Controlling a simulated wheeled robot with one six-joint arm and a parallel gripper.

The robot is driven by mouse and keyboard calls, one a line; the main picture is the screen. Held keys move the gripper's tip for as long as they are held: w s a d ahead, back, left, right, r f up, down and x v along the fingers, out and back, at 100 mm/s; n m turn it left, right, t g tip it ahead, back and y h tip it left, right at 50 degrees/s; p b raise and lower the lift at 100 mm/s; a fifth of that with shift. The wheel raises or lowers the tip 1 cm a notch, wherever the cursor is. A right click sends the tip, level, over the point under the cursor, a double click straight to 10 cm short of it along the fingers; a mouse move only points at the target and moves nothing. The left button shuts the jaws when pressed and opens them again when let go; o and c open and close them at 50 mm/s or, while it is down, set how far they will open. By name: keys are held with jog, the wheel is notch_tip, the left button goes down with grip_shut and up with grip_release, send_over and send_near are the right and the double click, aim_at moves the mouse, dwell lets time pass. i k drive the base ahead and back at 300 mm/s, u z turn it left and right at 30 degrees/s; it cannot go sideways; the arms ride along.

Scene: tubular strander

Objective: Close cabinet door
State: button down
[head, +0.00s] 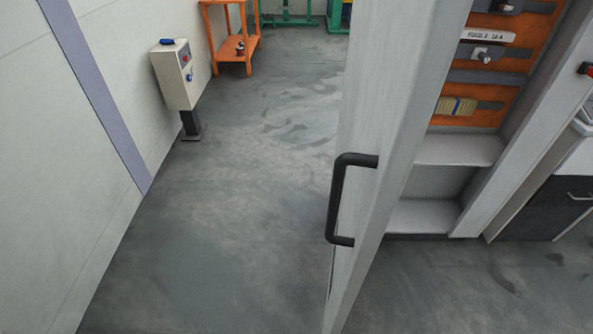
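The cabinet door (375,120) is a light grey panel standing open, seen nearly edge-on right of the middle. A black bar handle (337,200) is fixed to its left face. The open cabinet (460,149) shows to the right of the door, with grey shelves and an orange back panel (476,107) carrying labelled parts. The door hides part of the cabinet's left side. My gripper is not in this view, so its place relative to the handle cannot be told.
A grey control box on a post (175,75) stands by the left wall. An orange cart (235,45) is at the back. A dark-fronted unit (545,205) stands right of the cabinet. The floor (220,210) left of the door is clear.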

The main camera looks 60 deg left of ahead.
aim_at(410, 47)
jog(key=k, duration=0.4)
jog(key=u, duration=1.35)
jog(key=i, duration=0.5)
jog(key=z, duration=0.3)
jog(key=k, duration=0.65)
jog(key=u, duration=0.2)
jog(key=i, duration=0.45)
jog(key=u, duration=0.05)
